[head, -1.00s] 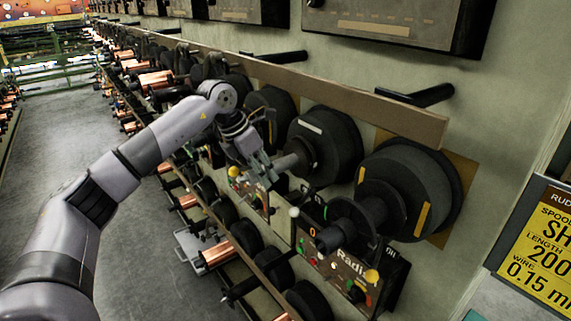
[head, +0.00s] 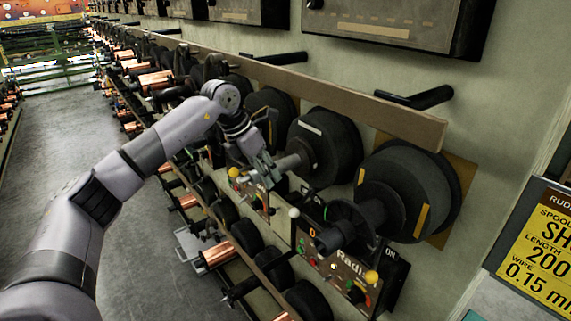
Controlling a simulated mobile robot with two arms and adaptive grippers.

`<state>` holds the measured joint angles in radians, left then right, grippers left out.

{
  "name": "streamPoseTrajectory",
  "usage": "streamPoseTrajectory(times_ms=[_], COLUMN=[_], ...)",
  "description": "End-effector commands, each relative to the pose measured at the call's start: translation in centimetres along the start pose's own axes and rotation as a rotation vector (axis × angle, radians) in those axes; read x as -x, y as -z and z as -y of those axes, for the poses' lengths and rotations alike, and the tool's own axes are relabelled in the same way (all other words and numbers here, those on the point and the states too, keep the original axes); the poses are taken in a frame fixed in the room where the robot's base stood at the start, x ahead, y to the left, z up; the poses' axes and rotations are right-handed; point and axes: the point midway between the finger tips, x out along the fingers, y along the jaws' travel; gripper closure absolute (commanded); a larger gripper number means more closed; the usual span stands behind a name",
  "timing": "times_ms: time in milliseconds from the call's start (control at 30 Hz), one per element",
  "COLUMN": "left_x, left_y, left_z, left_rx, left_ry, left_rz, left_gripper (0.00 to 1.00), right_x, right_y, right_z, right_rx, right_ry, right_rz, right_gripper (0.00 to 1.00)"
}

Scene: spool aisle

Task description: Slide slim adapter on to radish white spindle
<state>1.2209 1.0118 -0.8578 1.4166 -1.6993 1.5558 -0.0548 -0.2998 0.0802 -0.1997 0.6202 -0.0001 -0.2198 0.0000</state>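The drum with a white mark (head: 325,145) is mounted on the wall in the middle of the view. A short grey cylinder (head: 292,161) sticks out from its centre toward the left. I cannot tell whether this is bare spindle or the slim adapter. My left gripper (head: 266,174) is at the free end of this cylinder, touching it or very close. Its fingers are small and overlap the cylinder's end, so I cannot tell whether they are open or shut, or hold an adapter. My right gripper is out of view.
A drum with yellow marks (head: 408,190) stands to the right, with a black flanged hub (head: 348,226) on its front. The Radish control panel (head: 345,268) is below. A wooden rail (head: 350,92) runs above the drums. Copper spools (head: 217,253) line the lower rack; the aisle floor is clear.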

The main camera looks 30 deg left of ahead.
Motion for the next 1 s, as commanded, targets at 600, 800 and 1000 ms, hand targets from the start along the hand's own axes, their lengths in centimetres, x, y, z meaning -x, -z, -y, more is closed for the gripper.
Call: streamPoseTrajectory(times_ms=[600,800,1000], left_x=[0.3,3.6,7.9], left_y=[0.1,0.0,-0.1], left_z=[0.0,0.0,0.0], left_rx=[0.0,-0.001,0.0], left_ry=[-0.001,-0.001,-0.001], left_rz=[-0.001,0.002,0.003], left_gripper=[0.49,0.49,0.49], right_x=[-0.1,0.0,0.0], right_y=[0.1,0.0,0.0], right_z=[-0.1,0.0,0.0], right_rx=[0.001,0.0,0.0], right_ry=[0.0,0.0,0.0], right_rz=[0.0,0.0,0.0], right_gripper=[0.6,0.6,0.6])
